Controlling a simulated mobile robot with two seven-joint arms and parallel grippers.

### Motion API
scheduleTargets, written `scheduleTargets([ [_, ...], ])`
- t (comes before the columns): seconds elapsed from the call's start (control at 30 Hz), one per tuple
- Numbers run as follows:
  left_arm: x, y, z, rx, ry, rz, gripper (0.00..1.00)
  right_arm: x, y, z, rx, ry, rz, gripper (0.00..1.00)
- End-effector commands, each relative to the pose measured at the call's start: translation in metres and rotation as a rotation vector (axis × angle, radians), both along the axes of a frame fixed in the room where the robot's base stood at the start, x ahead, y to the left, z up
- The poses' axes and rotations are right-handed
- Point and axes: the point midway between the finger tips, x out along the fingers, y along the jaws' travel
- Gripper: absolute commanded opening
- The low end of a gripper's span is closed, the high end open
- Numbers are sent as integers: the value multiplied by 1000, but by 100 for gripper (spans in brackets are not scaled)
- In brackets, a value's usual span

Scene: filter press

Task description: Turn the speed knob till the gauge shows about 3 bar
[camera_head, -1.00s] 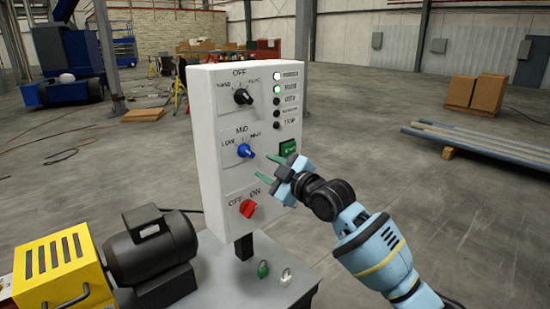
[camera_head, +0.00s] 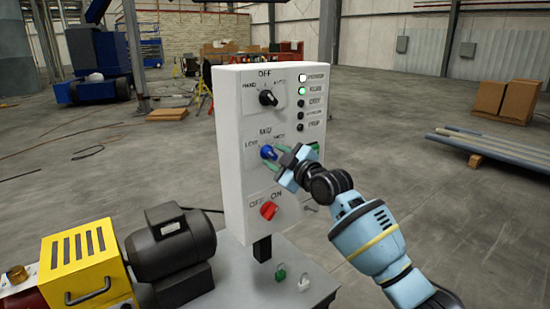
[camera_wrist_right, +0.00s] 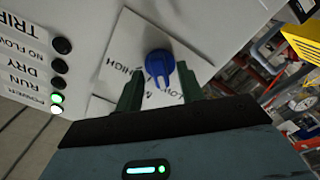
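The blue speed knob (camera_head: 267,152) sits in the middle of the white control box (camera_head: 228,170), under the mark MID and between LOW and HIGH. My right gripper (camera_head: 279,157) is at the knob, coming from the right. In the right wrist view the blue knob (camera_wrist_right: 159,70) stands between the two green fingers, which are apart with a gap beside it; I see no clear contact. A small round white dial-like face (camera_wrist_right: 305,103) shows at the right edge of the wrist view, too small to read. My left gripper is not in view.
A black selector (camera_head: 268,98) is above and a red OFF/ON switch (camera_head: 269,210) below, pointing toward ON. The top two lamps (camera_head: 302,91) are lit, white and green. A black motor (camera_head: 170,245) and yellow guard (camera_head: 82,265) stand left.

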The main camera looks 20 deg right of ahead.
Motion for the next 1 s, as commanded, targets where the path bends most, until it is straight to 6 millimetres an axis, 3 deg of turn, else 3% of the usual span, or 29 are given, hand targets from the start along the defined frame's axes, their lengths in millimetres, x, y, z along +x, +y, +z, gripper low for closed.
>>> scheduleTargets([
  [0.4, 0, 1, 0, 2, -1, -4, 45, 5, 2, 0, -2, -1, 0, 38],
  [0.7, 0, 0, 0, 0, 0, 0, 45, 5, 2, 0, -1, 0, 0, 0],
  [1.0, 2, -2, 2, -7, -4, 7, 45, 5, 2, 1, 24, 8, -1, 0],
])
